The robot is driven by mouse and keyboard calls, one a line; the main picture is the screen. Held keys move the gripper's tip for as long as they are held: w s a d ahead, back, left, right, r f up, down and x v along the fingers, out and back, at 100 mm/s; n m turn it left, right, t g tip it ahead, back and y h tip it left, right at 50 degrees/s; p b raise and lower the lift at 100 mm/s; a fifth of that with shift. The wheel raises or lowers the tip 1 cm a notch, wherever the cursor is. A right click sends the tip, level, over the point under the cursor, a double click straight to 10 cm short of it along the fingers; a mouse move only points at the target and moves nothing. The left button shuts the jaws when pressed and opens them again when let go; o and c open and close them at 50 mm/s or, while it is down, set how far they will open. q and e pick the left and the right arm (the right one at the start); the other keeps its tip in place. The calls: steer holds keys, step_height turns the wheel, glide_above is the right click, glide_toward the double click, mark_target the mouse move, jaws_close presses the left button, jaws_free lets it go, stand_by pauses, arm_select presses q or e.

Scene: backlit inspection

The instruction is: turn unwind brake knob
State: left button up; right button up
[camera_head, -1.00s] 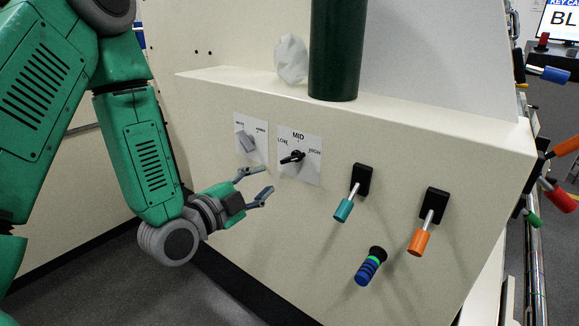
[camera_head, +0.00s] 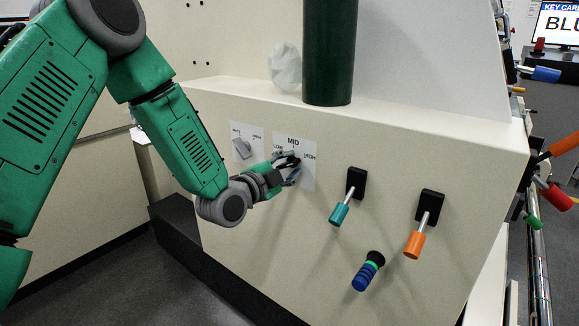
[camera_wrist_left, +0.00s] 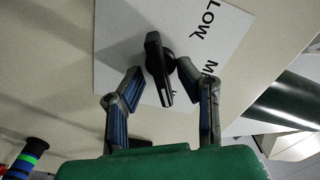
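A black knob (camera_wrist_left: 157,68) sits on a white label marked LOW, MID and HIGH (camera_head: 307,178) on the cream panel. My left gripper (camera_head: 296,163) is at this knob, and its fingers hide part of it in the head view. In the left wrist view my left gripper (camera_wrist_left: 160,76) is open, with one finger on each side of the knob. A gap shows on the left side; whether the right finger touches is unclear. A grey knob (camera_head: 242,149) on another label is to the left. My right gripper is not in view.
Right of the label are a teal-handled lever (camera_head: 340,213), an orange-handled lever (camera_head: 414,244) and a blue-and-green-banded handle (camera_head: 367,272). A dark green cylinder (camera_head: 330,55) and a pale crumpled object (camera_head: 285,68) stand on the ledge above.

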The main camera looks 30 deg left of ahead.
arm_select(q)
steer(key=shift+a, duration=0.1)
jaws_close()
steer(key=shift+a+f, duration=0.2)
steer(key=shift+a, duration=0.1)
steer(key=shift+n, duration=0.3)
steer(key=shift+s+n, duration=0.1)
steer(key=shift+n, duration=0.2)
steer(key=n+p, duration=0.1)
steer(key=n, duration=0.3)
steer(key=shift+a+f, duration=0.1)
steer(key=n+p, duration=0.1)
steer(key=n, duration=0.2)
steer(key=shift+s, duration=0.1)
steer(key=shift+n+p, duration=0.45)
steer(key=shift+n, duration=1.35)
